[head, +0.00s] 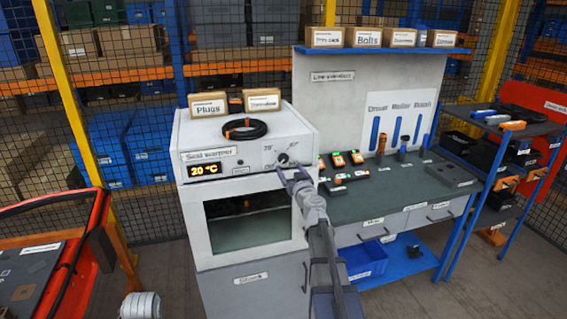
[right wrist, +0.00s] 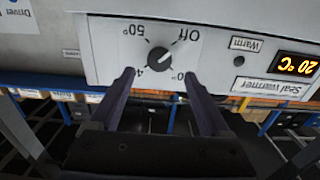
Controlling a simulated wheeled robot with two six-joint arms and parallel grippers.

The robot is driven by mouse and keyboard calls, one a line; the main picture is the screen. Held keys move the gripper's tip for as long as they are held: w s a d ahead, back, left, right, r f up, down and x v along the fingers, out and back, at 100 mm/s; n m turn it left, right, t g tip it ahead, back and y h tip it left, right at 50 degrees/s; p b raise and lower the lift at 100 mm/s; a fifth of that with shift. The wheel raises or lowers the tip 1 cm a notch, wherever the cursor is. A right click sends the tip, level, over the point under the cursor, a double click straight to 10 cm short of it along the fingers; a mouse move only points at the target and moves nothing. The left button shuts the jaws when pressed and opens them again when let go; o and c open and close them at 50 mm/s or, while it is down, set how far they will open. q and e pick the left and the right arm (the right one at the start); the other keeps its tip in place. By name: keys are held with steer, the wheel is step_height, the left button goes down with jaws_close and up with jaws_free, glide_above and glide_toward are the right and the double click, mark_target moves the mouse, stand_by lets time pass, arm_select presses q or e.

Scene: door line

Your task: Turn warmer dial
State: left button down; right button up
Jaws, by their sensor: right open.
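The seal warmer (head: 247,141) is a white box with a glass-fronted chamber below, and its display (head: 204,170) reads 20 °C. Its dial (head: 284,159) is a small dark knob on the right of the front panel. In the right wrist view, upside down, the dial (right wrist: 158,60) has a pale line that seems to point towards "Off". My right gripper (head: 291,176) is open just in front of the panel. In the right wrist view its fingertips (right wrist: 159,76) stand either side of and slightly short of the dial, apparently not touching it. My left gripper is not in view.
Boxes (head: 208,105) and a black coil (head: 245,129) lie on top of the warmer. A green-topped workbench (head: 390,190) with small tools adjoins on the right. A red cart (head: 60,260) stands at the left. Grey floor shows between cart and warmer.

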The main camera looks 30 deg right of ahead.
mark_target(284, 160)
steer(key=x, duration=0.6)
jaws_close()
stand_by(0.6)
